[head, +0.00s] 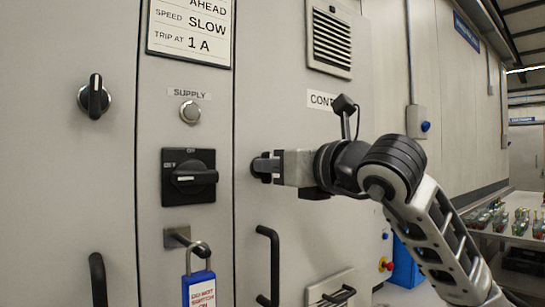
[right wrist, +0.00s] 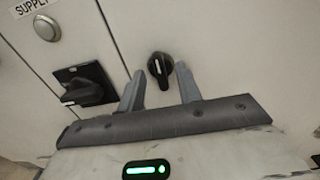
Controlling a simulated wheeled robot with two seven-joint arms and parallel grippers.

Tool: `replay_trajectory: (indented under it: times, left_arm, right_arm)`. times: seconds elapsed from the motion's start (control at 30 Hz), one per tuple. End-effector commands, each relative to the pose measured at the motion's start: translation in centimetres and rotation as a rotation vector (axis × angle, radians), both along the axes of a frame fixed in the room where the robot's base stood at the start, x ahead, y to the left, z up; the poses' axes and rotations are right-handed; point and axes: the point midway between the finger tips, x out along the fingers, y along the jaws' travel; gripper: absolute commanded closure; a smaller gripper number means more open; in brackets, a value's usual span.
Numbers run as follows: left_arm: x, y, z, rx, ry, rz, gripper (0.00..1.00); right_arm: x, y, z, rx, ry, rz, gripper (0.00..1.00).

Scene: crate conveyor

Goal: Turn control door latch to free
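The control door latch (right wrist: 160,67) is a small black knob with a pale mark on the cabinet door, seen in the right wrist view. My right gripper (right wrist: 160,76) is open there, with one grey finger on each side of the knob. I cannot tell whether either finger touches it. In the head view my right gripper (head: 264,167) reaches the control door from the right, its fingers at the panel below the partly hidden "CONT..." label (head: 321,99). The fingers largely hide the latch there. My left gripper is not in view.
Left of the latch are a black rotary supply switch (head: 189,177), a round button (head: 190,112) and a blue padlock (head: 199,289) on a hasp. A black door handle (head: 268,262) stands out below my gripper. Another black knob (head: 95,97) is far left.

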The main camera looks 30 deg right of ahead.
Motion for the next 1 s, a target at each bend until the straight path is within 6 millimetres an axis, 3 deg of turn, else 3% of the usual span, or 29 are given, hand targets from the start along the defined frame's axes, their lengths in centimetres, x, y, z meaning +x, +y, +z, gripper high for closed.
replay_trajectory:
  times: [0.2, 0.47, 0.6, 1.0]
  left_arm:
    - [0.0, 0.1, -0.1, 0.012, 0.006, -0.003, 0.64]
    - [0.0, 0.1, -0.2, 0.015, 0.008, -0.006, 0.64]
    - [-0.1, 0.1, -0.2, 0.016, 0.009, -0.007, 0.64]
    - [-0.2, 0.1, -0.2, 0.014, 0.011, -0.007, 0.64]
  right_arm:
    - [1.6, 0.1, 0.0, 0.0, 0.0, 0.0, 0.65]
    - [1.7, 0.1, 0.0, -0.001, 0.0, -0.001, 0.65]
    - [1.7, 0.1, 0.0, -0.001, 0.0, -0.001, 0.99]
    - [1.7, 0.1, 0.0, -0.036, -0.003, -0.001, 1.0]
